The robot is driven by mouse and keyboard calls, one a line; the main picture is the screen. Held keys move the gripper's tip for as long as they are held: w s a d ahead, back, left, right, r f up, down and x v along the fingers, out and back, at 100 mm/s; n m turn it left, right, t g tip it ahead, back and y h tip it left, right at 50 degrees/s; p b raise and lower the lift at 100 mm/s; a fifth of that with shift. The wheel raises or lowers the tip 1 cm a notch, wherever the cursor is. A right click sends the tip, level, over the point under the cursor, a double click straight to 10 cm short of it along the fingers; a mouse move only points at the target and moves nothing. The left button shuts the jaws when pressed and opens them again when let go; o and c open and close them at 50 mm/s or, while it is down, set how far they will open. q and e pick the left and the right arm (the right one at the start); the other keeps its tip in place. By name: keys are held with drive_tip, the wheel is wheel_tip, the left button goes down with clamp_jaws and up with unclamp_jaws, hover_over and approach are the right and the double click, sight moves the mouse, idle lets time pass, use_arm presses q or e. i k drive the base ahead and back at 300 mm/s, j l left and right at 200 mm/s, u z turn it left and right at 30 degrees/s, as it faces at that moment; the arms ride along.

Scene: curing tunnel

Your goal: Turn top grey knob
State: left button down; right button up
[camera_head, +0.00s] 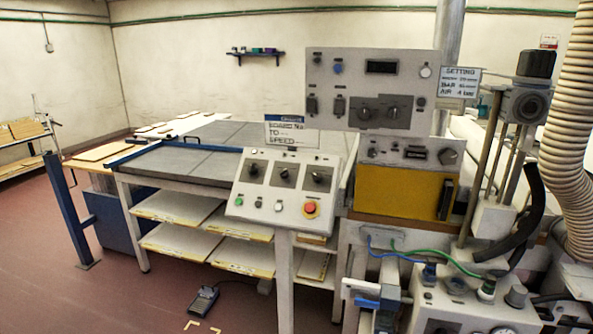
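Several knobs show, and I cannot tell for sure which one is the top grey knob. The upper control panel (345,63) carries two dark grey rotary knobs side by side, a left one (365,114) and a right one (392,112). A grey hexagonal knob (447,156) sits on the smaller panel below. A large dark knob (536,64) tops the post at the right, above a grey round fitting (527,105). A small grey knob (517,296) stands on the box at the lower right. Neither of my grippers is in view.
A tilted console (240,205) with three black knobs and a red button (310,208) stands in front. A yellow panel (397,196) is behind it. A ribbed hose (568,130) hangs at the right. A pedal (203,300) lies on the clear floor (105,300).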

sight(517, 294)
drive_tip(key=z, duration=1.25)
